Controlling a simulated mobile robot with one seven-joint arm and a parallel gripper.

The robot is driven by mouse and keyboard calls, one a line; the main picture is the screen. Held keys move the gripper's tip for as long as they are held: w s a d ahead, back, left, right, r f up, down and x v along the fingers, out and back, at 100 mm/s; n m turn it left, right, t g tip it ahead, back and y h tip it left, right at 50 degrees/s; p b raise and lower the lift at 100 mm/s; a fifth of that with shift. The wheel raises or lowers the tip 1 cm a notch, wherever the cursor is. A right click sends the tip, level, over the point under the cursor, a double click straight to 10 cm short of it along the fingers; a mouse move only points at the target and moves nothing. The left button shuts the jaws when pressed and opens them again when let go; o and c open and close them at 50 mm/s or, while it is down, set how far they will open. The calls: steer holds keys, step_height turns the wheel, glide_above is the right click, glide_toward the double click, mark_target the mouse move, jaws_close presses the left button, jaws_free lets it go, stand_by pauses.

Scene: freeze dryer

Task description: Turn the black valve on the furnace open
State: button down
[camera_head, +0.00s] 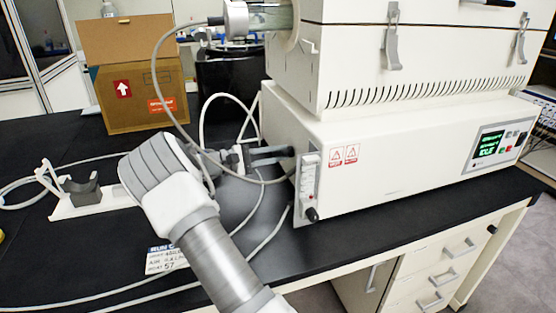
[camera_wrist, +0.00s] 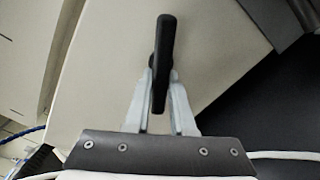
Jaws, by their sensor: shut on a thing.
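The furnace (camera_head: 410,140) is a large white box on the black bench, with vents, latches and a lit display. In the wrist view the black valve handle (camera_wrist: 164,50) is a long dark bar standing out from a pale panel. My gripper (camera_wrist: 161,88) has its two light fingers closed around the handle, one on each side. In the head view my gripper (camera_head: 240,158) is at the furnace's left side, with a dark bar running from it to the furnace. My wrist partly hides this spot, and the handle's turn angle is hard to judge.
A flow meter (camera_head: 308,180) with a black knob is on the furnace's front left corner. Hoses and a grey cable loop around my arm. A white stand (camera_head: 90,198) and a cardboard box (camera_head: 140,85) are to the left.

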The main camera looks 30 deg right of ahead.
steer(key=m+b, duration=0.1)
steer(key=m, duration=0.1)
steer(key=m+b, duration=0.1)
steer(key=m, duration=0.1)
steer(key=m+b, duration=0.1)
steer(key=m, duration=0.1)
steer(key=shift+r, duration=0.35)
steer(key=shift+m, duration=0.3)
steer(key=c, duration=0.8)
jaws_free()
steer(key=shift+o, duration=0.2)
steer(key=p+v, duration=0.3)
steer(key=v, duration=1.4)
steer(key=shift+a, duration=0.2)
steer(key=shift+w, duration=0.1)
